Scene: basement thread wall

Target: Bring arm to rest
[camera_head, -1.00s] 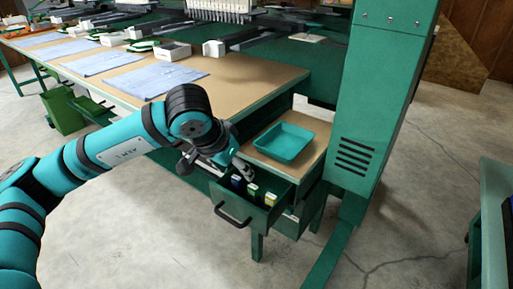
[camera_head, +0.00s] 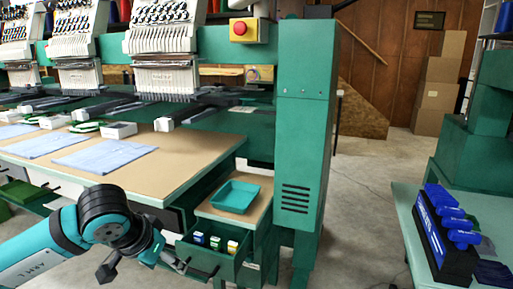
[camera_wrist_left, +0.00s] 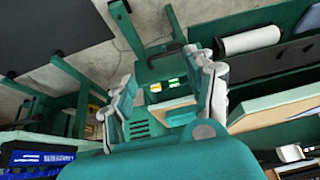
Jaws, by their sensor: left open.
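My left arm (camera_head: 100,215) comes in from the lower left of the head view, bent at a dark joint. My left gripper (camera_head: 181,264) is just left of the open green drawer (camera_head: 228,268). In the left wrist view its two fingers are spread apart with nothing between them (camera_wrist_left: 165,78). My right gripper is out of view.
A teal tray (camera_head: 235,197) sits on the small stand above the drawer. The embroidery table (camera_head: 180,170) with folded blue cloths (camera_head: 105,155) is behind my arm. A green pillar (camera_head: 302,150) stands right of it. A side table (camera_head: 409,215) holds a rack of blue spools (camera_head: 445,235).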

